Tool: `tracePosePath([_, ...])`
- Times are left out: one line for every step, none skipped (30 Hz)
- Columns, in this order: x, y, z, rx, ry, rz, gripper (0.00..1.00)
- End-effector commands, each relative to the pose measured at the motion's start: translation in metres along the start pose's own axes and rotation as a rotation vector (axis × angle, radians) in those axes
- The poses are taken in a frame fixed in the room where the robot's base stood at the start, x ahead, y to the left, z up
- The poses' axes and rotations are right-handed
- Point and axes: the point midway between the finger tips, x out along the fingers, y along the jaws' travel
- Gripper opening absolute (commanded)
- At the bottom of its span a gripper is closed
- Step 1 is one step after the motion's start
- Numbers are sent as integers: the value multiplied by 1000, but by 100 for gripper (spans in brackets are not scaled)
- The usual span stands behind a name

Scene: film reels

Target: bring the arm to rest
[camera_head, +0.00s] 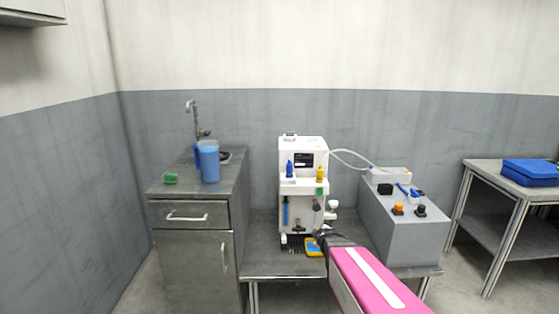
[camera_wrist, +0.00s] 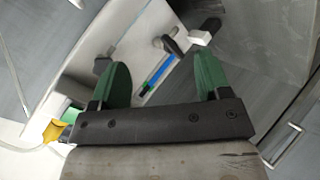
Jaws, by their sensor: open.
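My pink and white arm reaches in from the bottom right of the head view. Its dark gripper (camera_head: 322,238) is in front of the lower part of the white machine (camera_head: 304,160). In the wrist view my gripper (camera_wrist: 163,72) has its two green fingers well apart, with nothing held between them. Beyond them show the white front of the machine, a blue tube (camera_wrist: 158,75) and a dark knob with a white end. The fingertips are hard to make out in the head view.
A yellow and blue item (camera_head: 314,248) lies by the machine's base, close to my gripper. A grey box (camera_head: 405,230) with small parts on top stands to the right. A sink cabinet (camera_head: 195,240) with a blue jug (camera_head: 208,162) and green sponge (camera_head: 171,178) stands left.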

Motion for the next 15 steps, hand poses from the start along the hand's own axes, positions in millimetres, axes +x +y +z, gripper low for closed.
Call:
tracePosePath([-14, -10, 6, 90, -42, -68, 70])
tracePosePath([-20, -16, 9, 147, -71, -110, 70])
tracePosePath([-29, -25, 14, 224, -114, -162, 70])
tracePosePath([-36, -31, 18, 281, -150, -200, 70])
tracePosePath([-44, -38, 21, 337, -187, -235, 70])
tracePosePath([-54, -46, 26, 413, -242, -280, 70])
tracePosePath([-63, -52, 29, 468, -284, -311, 70])
tracePosePath([-72, -58, 32, 522, -329, -339, 70])
tracePosePath([-84, -65, 37, 593, -391, -374, 70])
tracePosePath([-93, -70, 40, 643, -438, -397, 70])
tracePosePath([-102, -76, 42, 690, -486, -417, 70])
tracePosePath([-113, -82, 46, 749, -547, -440, 70])
tracePosePath([-121, -85, 48, 789, -591, -453, 70])
tracePosePath([-129, -89, 50, 824, -633, -464, 70])
tracePosePath([-138, -93, 52, 866, -682, -475, 70])
